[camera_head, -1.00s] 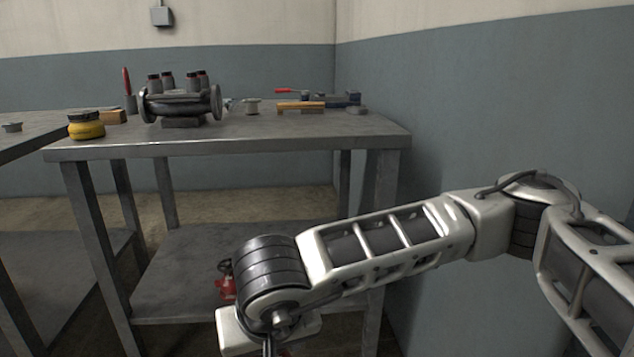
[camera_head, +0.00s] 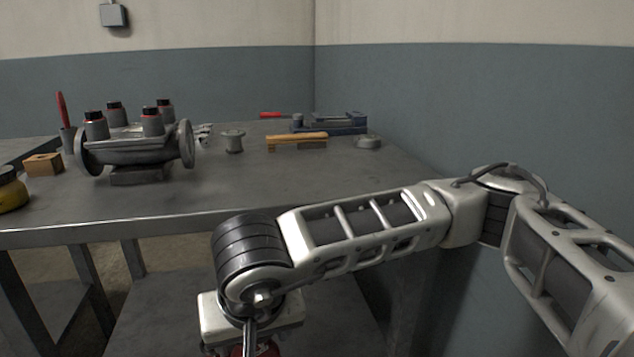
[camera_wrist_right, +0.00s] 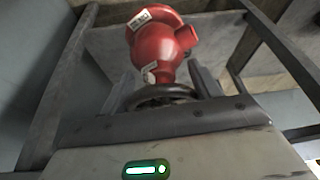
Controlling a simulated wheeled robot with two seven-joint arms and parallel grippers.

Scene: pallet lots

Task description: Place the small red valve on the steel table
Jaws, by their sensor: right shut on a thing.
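The small red valve (camera_wrist_right: 160,45) fills the upper middle of the right wrist view, with pale labels on its body. My right gripper (camera_wrist_right: 167,88) is shut on it at its dark handwheel (camera_wrist_right: 160,97). In the head view only a bit of red (camera_head: 262,349) shows under my right wrist, at the bottom edge; the fingers are hidden there. The steel table (camera_head: 300,190) stands in front of me, with my right wrist before its near edge and lower than its top. My left gripper is not in view.
On the tabletop stand a flanged grey manifold (camera_head: 140,150), a wooden block (camera_head: 43,164), a yellow-and-black container (camera_head: 10,190), a grey spool (camera_head: 232,141), a yellow-handled tool (camera_head: 297,139), a blue vise-like tool (camera_head: 345,122) and a grey disc (camera_head: 368,142). The tabletop's front middle and right are bare.

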